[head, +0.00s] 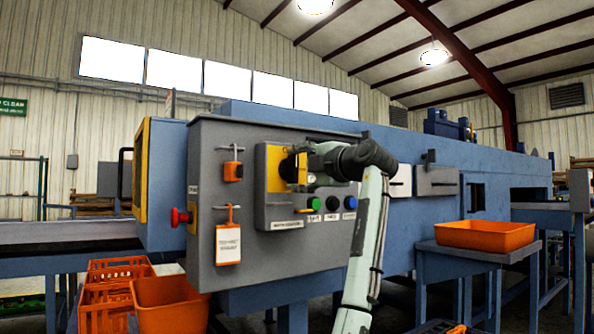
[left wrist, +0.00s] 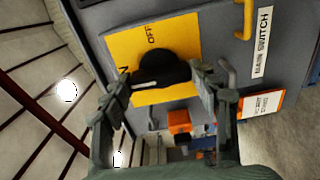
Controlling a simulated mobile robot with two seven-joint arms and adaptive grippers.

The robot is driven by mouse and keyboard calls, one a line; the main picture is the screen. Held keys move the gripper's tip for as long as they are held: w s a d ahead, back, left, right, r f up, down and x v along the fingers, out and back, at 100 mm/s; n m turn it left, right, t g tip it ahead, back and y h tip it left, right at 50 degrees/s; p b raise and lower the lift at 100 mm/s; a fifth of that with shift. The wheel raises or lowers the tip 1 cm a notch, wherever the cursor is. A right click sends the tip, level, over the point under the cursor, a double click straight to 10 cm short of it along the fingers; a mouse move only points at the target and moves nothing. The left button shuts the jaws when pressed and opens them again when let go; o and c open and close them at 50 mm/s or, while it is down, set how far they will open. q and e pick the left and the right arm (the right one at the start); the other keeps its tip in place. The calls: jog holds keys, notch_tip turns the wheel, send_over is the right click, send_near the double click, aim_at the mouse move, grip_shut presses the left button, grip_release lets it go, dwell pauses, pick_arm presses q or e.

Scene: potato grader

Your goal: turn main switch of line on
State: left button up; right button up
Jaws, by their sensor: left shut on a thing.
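The main switch is a black rotary knob (left wrist: 166,68) on a yellow plate (left wrist: 188,38) marked OFF; a partly covered label, its N visible, sits at the plate's left. A white mark on the knob lies toward the left in the left wrist view, on the side of that partly covered label. My left gripper (left wrist: 160,78) is shut on the knob, one finger on each side. In the head view my left gripper (head: 301,167) reaches the yellow plate (head: 275,170) from the right and hides much of the knob. My right gripper is not in view.
The grey control box (head: 255,140) also carries an orange padlock (head: 233,171), a hanging tag (head: 228,243), a red stop button (head: 181,217) on its left side, and green (head: 314,204), black (head: 332,203) and blue (head: 350,203) buttons beneath my gripper. Orange crates (head: 118,268) stand below left.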

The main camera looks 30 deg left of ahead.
pick_arm(q)
jog(key=shift+f+n, duration=0.1)
jog(key=shift+n, duration=0.2)
jog(key=o, duration=1.2)
jog(key=shift+c, duration=0.2)
jog(key=v, duration=1.2)
